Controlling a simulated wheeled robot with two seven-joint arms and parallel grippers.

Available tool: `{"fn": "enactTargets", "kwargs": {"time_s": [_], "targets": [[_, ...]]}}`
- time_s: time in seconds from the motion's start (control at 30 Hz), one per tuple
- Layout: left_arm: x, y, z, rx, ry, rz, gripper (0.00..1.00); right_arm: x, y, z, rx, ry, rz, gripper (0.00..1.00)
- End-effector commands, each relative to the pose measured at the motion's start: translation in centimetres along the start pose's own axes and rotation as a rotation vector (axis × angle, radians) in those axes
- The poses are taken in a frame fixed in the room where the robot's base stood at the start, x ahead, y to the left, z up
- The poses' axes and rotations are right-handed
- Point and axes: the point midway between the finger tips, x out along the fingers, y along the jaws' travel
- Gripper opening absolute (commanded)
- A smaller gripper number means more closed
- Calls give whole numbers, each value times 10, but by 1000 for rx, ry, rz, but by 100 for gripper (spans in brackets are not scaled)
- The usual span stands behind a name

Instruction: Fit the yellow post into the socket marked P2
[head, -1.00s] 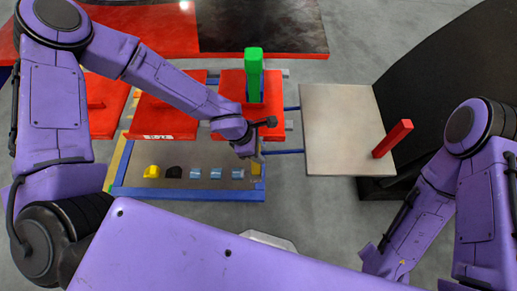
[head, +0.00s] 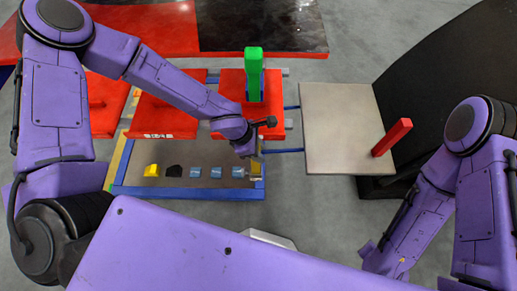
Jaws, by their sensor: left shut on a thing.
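My left gripper (head: 251,156) points down over the right end of a blue-edged tray (head: 190,193). It is shut on the yellow post (head: 257,168), of which only a small yellowish part shows below the fingers. The hand hides the rest. I cannot tell whether the post touches the tray. No socket marked P2 can be made out; the label on a red block (head: 170,120) is too small to read. My right arm is at the right, and its gripper is not in view.
The tray holds a yellow piece (head: 151,170), a black piece (head: 174,171) and several light-blue pieces (head: 216,172) in a row. Behind the hand a green post (head: 254,62) stands on a red block (head: 233,85). A grey panel (head: 340,125) with a red post (head: 392,138) lies right.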

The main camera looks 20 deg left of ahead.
Motion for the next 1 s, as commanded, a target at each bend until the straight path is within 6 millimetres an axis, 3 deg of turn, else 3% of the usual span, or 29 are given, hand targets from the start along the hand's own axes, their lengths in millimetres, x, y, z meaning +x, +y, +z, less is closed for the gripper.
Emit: {"fn": "enactTargets", "kwargs": {"time_s": [1.0], "targets": [[-1,0,1,1,-1,1,0,-6,0,-2,0,0,0,0]]}}
